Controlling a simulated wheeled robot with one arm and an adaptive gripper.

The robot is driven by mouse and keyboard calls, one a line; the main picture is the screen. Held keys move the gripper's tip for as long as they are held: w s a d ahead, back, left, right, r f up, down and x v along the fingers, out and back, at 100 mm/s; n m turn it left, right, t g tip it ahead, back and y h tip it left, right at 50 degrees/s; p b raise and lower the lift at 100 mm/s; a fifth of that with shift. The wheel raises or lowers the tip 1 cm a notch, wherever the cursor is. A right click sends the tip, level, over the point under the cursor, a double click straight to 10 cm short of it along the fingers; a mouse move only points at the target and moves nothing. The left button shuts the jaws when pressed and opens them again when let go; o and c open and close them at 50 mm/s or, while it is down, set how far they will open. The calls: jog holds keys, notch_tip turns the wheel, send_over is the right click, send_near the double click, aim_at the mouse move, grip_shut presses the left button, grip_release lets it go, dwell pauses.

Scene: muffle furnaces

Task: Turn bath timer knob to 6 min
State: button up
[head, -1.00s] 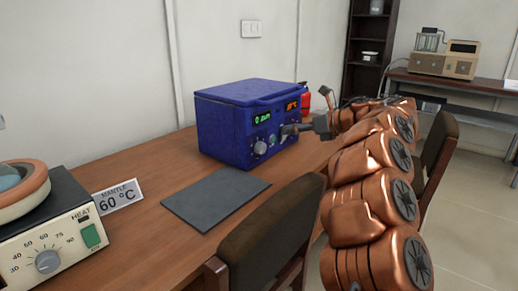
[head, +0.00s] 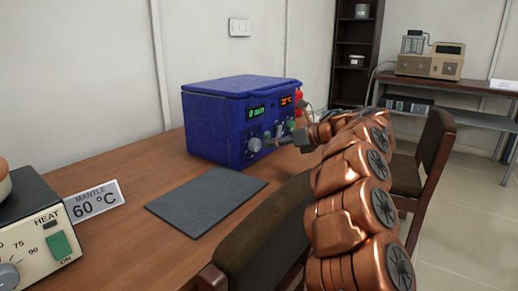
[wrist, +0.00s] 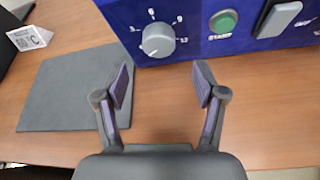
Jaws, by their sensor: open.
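The blue bath (head: 215,125) stands on the wooden desk, with a green display reading 0 min and an orange display. Its grey timer knob (wrist: 157,40) is on the front panel in the wrist view, with dial marks around it; the knob also shows in the head view (head: 254,145). My gripper (wrist: 160,78) is open and empty. In the wrist view its two fingertips lie below the knob, one to each side, apart from it. In the head view my gripper (head: 288,141) is close to the bath's front, and its fingers are partly hidden.
A green button (wrist: 223,21) labelled START and a grey switch (wrist: 279,18) sit right of the knob. A dark mat (head: 206,200) lies before the bath. A heating mantle (head: 40,235), its 60 °C sign (head: 95,200) and chairs (head: 262,235) are nearby.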

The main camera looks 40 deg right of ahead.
aim_at(258, 146)
jog(key=b+x, duration=0.1)
jog(key=x, duration=0.5)
jog(key=shift+a, duration=0.15)
jog(key=shift+c, duration=0.3)
jog(key=c, duration=1.1)
jog(key=shift+r+p, duration=0.1)
jog(key=shift+p, duration=0.45)
